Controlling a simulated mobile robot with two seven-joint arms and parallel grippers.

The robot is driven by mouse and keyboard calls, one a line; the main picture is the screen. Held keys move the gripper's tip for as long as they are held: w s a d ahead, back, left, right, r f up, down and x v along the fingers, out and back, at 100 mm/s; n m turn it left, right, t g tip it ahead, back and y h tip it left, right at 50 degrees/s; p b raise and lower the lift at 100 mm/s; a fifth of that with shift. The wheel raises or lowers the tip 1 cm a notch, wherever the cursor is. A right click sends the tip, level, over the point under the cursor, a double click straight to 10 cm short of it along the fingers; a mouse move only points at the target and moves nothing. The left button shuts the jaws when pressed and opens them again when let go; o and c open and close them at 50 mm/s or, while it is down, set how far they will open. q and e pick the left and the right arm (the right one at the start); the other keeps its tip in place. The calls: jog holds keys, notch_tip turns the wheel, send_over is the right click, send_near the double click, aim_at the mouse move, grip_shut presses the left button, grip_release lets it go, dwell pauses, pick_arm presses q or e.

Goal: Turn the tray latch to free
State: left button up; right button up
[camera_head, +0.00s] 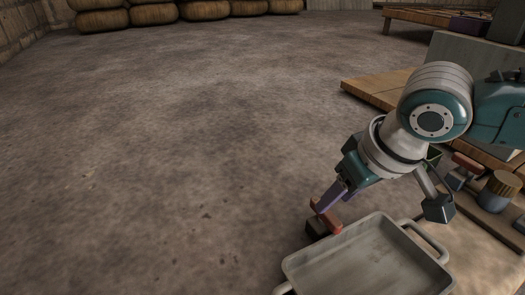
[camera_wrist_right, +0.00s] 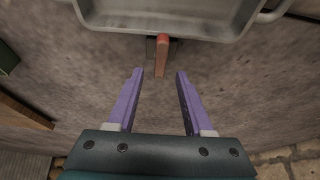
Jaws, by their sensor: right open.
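The metal tray (camera_head: 362,262) with side handles is at the bottom of the head view, and at the top of the wrist view (camera_wrist_right: 170,14). The tray latch, a short red-brown bar (camera_head: 331,223) on a dark block, stands just beyond the tray's left corner. It also shows in the wrist view (camera_wrist_right: 162,58), pointing away from the tray's edge. My right gripper (camera_head: 330,200) is at the latch in the head view and partly covers it. In the wrist view its purple fingers (camera_wrist_right: 160,72) are open and empty, with the bar ahead between their lines. My left gripper is not in view.
Right of my arm are another red-topped dark block (camera_head: 467,163) and a wood-topped cylinder (camera_head: 502,184). A wooden platform (camera_head: 372,88) lies behind my arm. Rolled sacks (camera_head: 150,13) line the far wall. The stone floor at left is clear.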

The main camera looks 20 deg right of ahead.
aim_at(325, 216)
jog(key=b+x, duration=0.1)
jog(key=x, duration=0.3)
jog(key=shift+f, duration=0.15)
grip_shut()
dwell(0.5)
